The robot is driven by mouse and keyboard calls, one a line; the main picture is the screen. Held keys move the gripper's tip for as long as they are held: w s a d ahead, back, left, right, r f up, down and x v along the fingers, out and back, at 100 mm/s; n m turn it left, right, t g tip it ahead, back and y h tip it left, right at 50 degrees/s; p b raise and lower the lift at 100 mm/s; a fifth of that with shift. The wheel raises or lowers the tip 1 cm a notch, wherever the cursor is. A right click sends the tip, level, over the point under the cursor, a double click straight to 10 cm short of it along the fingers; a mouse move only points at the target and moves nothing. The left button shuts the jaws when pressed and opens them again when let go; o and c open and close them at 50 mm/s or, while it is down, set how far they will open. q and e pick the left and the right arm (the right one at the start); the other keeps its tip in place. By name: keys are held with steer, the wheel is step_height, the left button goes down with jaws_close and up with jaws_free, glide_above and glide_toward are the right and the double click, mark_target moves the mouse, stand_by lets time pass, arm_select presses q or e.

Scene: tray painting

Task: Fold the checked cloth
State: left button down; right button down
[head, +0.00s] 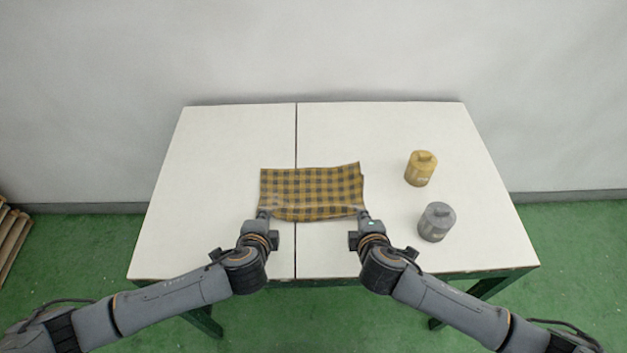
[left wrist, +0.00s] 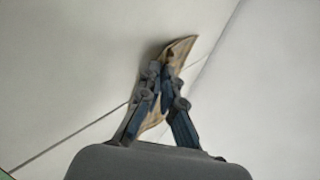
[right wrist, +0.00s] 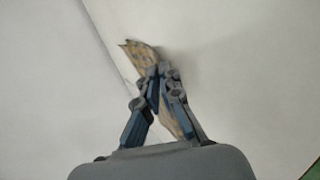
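The yellow-brown and dark checked cloth (head: 312,186) lies in the middle of the table, across the seam. Its near edge looks bent and raised between my grippers. My left gripper (head: 264,213) is at its near left corner, and my right gripper (head: 362,213) is at its near right corner. In the left wrist view the fingers (left wrist: 163,82) are closed together on the cloth (left wrist: 181,50). In the right wrist view the fingers (right wrist: 160,82) are also closed on the cloth (right wrist: 139,54). The fingers partly hide the cloth there.
A yellow lidded can (head: 420,169) and a grey lidded can (head: 436,223) stand on the white table (head: 220,150), right of the cloth. The table is clear to the left of and behind the cloth.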

arm_select(q)
steer(key=c, duration=2)
jaws_free()
arm_select(e)
steer(key=c, duration=2.1)
jaws_free()
steer(key=shift+w, duration=0.1)
arm_select(q)
steer(key=o, duration=0.8)
arm_select(e)
steer(key=o, duration=0.9)
arm_select(q)
steer(key=shift+r, duration=0.25)
arm_select(e)
steer(key=shift+r, duration=0.3)
arm_select(q)
steer(key=s+r, duration=0.4)
steer(key=r, duration=0.1)
steer(key=s+r, duration=0.2)
steer(key=r, duration=0.1)
steer(key=shift+r, duration=0.2)
arm_select(e)
steer(key=s+r, duration=0.4)
steer(key=r, duration=0.1)
steer(key=s+r, duration=0.2)
steer(key=r, duration=0.1)
steer(key=shift+r, duration=0.2)
